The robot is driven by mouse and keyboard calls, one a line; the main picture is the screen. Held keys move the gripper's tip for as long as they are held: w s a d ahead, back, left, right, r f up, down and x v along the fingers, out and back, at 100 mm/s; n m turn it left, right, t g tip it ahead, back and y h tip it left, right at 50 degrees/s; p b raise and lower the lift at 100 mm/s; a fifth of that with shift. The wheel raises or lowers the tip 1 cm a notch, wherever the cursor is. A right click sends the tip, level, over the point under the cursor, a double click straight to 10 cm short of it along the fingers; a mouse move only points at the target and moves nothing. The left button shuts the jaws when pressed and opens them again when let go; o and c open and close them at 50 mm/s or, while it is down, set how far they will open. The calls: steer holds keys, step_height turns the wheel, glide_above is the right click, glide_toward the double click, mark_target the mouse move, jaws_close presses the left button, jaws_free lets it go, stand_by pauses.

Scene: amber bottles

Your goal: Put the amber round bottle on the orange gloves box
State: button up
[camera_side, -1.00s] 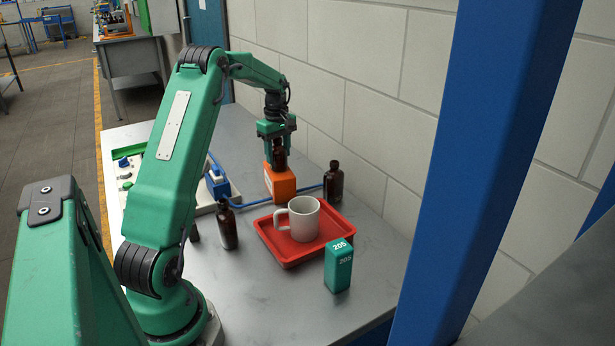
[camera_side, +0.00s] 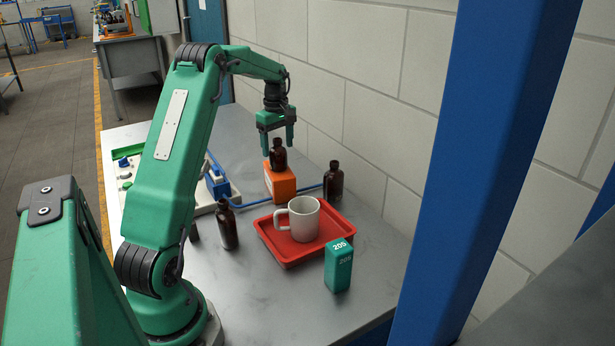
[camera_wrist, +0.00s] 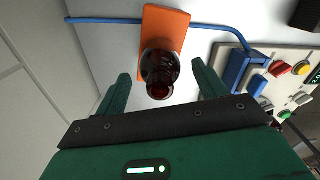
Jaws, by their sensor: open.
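An amber round bottle (camera_side: 278,155) stands upright on top of the orange gloves box (camera_side: 281,184). In the wrist view the bottle (camera_wrist: 160,73) shows from above, with the orange box (camera_wrist: 163,22) under it. My gripper (camera_side: 277,146) is open and above the bottle, its fingers apart from it. In the wrist view the bottle lies between and beyond the two spread fingers of my gripper (camera_wrist: 160,88). Two other amber bottles stand on the table, one (camera_side: 333,181) right of the box and one (camera_side: 227,226) at its front left.
A red tray (camera_side: 267,237) holds a white mug (camera_side: 304,218). A green block marked 205 (camera_side: 339,267) stands in front of it. A blue cable (camera_side: 252,202) and a control panel (camera_wrist: 291,70) lie near the box. A tiled wall rises close behind.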

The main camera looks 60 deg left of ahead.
step_height(320, 180, up, 9)
steer(key=shift+r, duration=0.2)
stand_by(0.3)
stand_by(0.4)
steer(key=shift+d+r, duration=0.1)
steer(key=shift+d, duration=0.05)
steer(key=s+d+r+m+t, duration=0.1)
steer(key=d+r+m, duration=0.15)
steer(key=d, duration=0.45)
steer(key=s+d+r+m+t+y, duration=0.15)
steer(key=d+m, duration=0.25)
steer(key=d, duration=0.4)
steer(key=s+d+r+m+h, duration=0.1)
steer(key=s+d+r+m, duration=0.15)
steer(key=d, duration=0.45)
steer(key=s+d+f+m+t, duration=0.1)
steer(key=s+d+f+m, duration=0.1)
steer(key=s+d+m, duration=0.3)
steer(key=s+d+f+m+t, duration=0.2)
steer(key=s+d+f+m, duration=0.1)
steer(key=s+d+m, duration=0.3)
steer(key=s+d, duration=0.2)
steer(key=d, duration=0.1)
steer(key=shift+s+d+f+m, duration=0.3)
steer(key=shift+f, duration=0.05)
